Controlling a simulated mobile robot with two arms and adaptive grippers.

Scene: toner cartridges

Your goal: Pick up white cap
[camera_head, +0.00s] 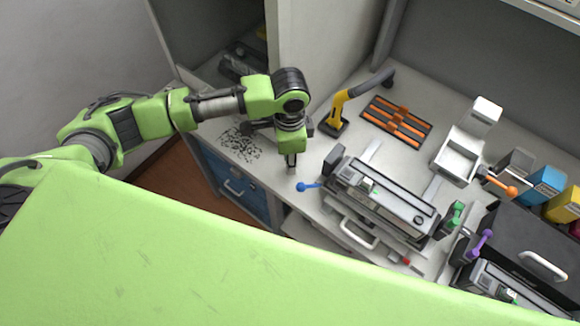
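My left gripper (291,163) points down near the left front edge of the grey worktop, beside a patch of dark specks. Its fingers look close together, with a small light-grey spot at the tips. I cannot tell whether that is a white cap or part of the fingers. No white cap can be clearly made out elsewhere. A toner cartridge unit (385,200) lies to the right of the gripper, with a blue-ended part (308,187) sticking out at its left end. My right gripper is not in view.
A yellow tool with a dark hose (340,108), an orange-slatted tray (397,120) and an open white box (456,162) stand behind. Blue (546,185) and yellow (565,205) containers and a black case (530,250) are at right. Dark specks (240,143) lie left of the gripper.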

